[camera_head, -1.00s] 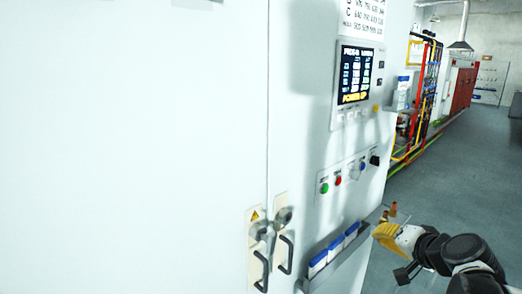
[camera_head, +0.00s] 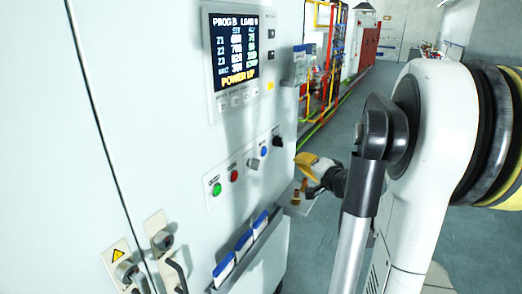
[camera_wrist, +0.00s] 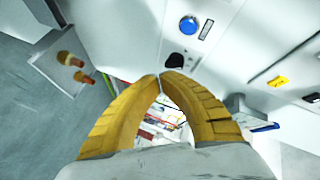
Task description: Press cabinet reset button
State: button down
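The white cabinet carries a row of controls: a green button (camera_head: 216,189), a red button (camera_head: 234,175), a grey knob (camera_head: 253,164), a blue button (camera_head: 263,152) and a black knob (camera_head: 277,141). Their labels are too small to read, so I cannot tell which is reset. My gripper (camera_head: 299,160) is just right of the row, near the cabinet's edge. In the wrist view the yellow fingertips (camera_wrist: 160,76) meet with nothing between them, just below the black knob (camera_wrist: 175,60). The blue button (camera_wrist: 188,25) is above, apart from the tips.
A display panel (camera_head: 236,55) reading "POWER UP" is above the controls. A rack of blue-topped folders (camera_head: 243,243) juts out below, and door handles (camera_head: 176,275) stick out at left. A small shelf with orange-brown pieces (camera_head: 302,186) is beneath my gripper. Grey floor lies right.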

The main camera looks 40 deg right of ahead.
aim_at(264, 151)
jog(key=w+a, duration=0.3)
jog(key=w, duration=0.5)
jog(key=shift+a, duration=0.2)
jog(key=shift+w+a, duration=0.1)
jog(key=shift+w, duration=0.1)
dwell(1.4)
jog(key=shift+w+a, duration=0.1)
jog(key=shift+w, duration=0.2)
jog(key=shift+w+a, duration=0.15)
jog(key=shift+w, duration=0.25)
dwell(0.7)
dwell(0.3)
jog(key=shift+s+d+b, duration=0.3)
jog(key=shift+s, duration=0.55)
